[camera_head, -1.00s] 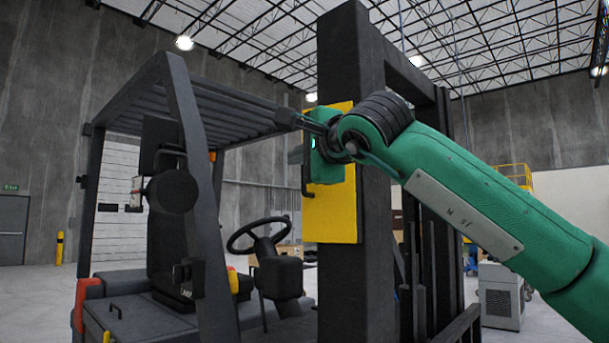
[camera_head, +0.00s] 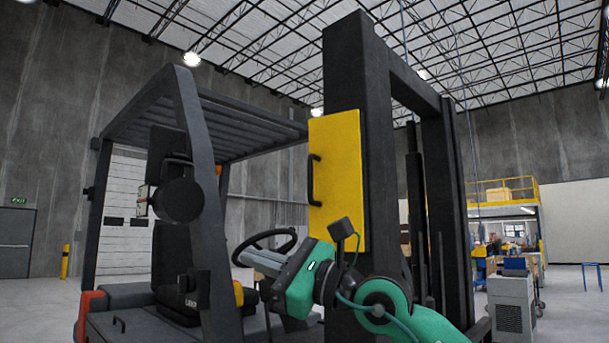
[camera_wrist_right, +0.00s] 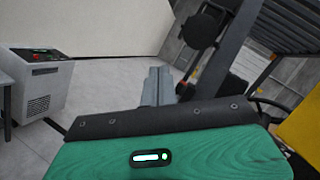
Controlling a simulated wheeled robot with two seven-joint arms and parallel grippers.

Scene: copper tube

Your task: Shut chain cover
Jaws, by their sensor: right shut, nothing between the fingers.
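The yellow chain cover (camera_head: 338,190) is a flat upright panel on the left face of the forklift's dark mast (camera_head: 345,65). Its black handle (camera_head: 315,180) is near its left edge. I cannot tell whether the panel lies flush with the mast. My right gripper (camera_head: 258,259) is below and left of the cover, apart from the handle, with its fingers pointing left. In the right wrist view the fingers (camera_wrist_right: 157,86) are shut and empty. Part of the yellow cover (camera_wrist_right: 302,130) shows at that view's right edge. My left gripper is not in view.
The forklift's steering wheel (camera_head: 263,246) is just behind my right gripper. The roof post (camera_head: 200,190) and seat (camera_head: 170,240) stand to the left. A grey cabinet (camera_head: 511,303) is on the floor at the right. The floor at far right is mostly clear.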

